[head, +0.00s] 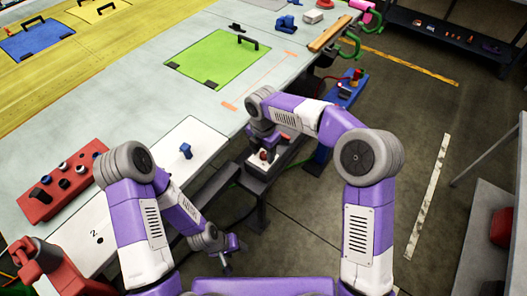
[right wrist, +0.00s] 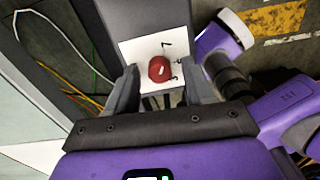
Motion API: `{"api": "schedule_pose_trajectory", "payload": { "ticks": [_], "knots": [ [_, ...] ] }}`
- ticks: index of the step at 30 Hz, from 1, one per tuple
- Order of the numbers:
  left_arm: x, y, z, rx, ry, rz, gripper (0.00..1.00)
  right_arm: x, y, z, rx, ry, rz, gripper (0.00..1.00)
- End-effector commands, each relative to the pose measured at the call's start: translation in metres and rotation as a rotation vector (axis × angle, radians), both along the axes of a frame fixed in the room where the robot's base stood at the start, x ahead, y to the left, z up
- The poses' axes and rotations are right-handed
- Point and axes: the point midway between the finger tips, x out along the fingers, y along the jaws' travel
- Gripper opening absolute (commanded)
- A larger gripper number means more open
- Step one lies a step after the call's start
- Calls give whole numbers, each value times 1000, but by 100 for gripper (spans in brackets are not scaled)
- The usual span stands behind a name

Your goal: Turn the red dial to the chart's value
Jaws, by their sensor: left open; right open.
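The red dial (right wrist: 159,69) sits on a white plate (right wrist: 143,50) with small dark marks around it. A pale mark shows on the dial's top. In the head view the dial (head: 264,155) is small and partly hidden below my right gripper (head: 262,149). In the right wrist view my right gripper (right wrist: 160,76) is open, with one finger on each side of the dial. I cannot tell whether the fingers touch it. My left gripper (head: 228,260) is open and empty, low beside the table's near side. I cannot make out a chart with a readable value.
A red block with several knobs (head: 62,180) stands at the left. A white panel (head: 150,190) carries a blue knob (head: 186,151) and a "2". A green panel (head: 218,57) lies on the table. Blue and red parts (head: 348,88) lie beyond my right gripper.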

Motion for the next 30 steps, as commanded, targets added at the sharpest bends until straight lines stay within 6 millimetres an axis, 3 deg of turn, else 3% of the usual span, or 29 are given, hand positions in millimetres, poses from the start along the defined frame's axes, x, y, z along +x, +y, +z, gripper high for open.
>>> {"api": "schedule_pose_trajectory", "payload": {
  "ticks": [7,18,30],
  "knots": [
    [0,0,0,0,0,0,57,0,0,-1,0,0,-1,53],
    [0,0,0,0,0,0,57,0,0,-1,0,0,-1,0],
    [0,0,5,0,0,0,57,0,-1,0,-2,0,-78,0]
  ]
}}
